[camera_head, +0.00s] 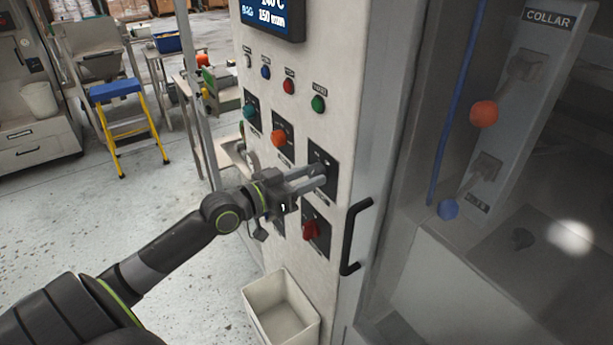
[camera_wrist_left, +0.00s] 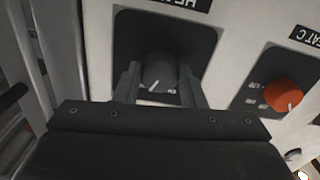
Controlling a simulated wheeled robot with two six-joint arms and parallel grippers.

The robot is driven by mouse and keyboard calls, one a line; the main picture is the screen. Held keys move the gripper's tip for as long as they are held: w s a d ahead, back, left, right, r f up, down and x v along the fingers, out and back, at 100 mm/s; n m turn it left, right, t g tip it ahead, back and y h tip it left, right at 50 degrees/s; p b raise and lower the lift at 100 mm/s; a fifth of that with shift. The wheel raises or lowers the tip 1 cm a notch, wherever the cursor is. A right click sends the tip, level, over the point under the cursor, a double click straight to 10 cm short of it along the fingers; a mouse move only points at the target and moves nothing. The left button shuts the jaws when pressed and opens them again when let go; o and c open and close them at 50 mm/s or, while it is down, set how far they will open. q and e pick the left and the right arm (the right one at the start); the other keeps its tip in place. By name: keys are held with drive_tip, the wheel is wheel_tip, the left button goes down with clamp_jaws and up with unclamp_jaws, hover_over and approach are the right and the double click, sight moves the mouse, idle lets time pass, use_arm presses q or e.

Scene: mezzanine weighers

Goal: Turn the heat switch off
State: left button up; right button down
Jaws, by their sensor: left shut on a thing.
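The heat switch is a dark rotary knob (camera_wrist_left: 158,72) on a black plate in the left wrist view. A label beginning "HEA" is partly cut off above it. A white pointer line on the knob points down and to the left in that view. My left gripper (camera_head: 320,174) reaches the machine's front panel in the head view, at a black plate (camera_head: 323,158). In the wrist view its two fingers stand on either side of the knob, shut on it. In the head view the fingers hide the knob. My right gripper is not in view.
An orange knob (camera_head: 278,137) and a red switch (camera_head: 310,230) sit close by on the panel. A black door handle (camera_head: 352,238) stands out to the right. A cream bin (camera_head: 255,300) is below. A yellow-and-blue step stool (camera_head: 117,92) stands farther back.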

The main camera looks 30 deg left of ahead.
use_arm(q)
drive_tip(key=n+p, duration=0.1)
drive_tip(key=n, duration=0.4)
drive_tip(key=shift+r+p, duration=0.1)
drive_tip(key=shift+p, duration=0.25)
drive_tip(key=n+p, duration=0.1)
drive_tip(key=n, duration=0.4)
drive_tip(key=shift+n+p, duration=0.3)
drive_tip(key=shift+p, duration=0.05)
drive_tip(key=o, duration=1)
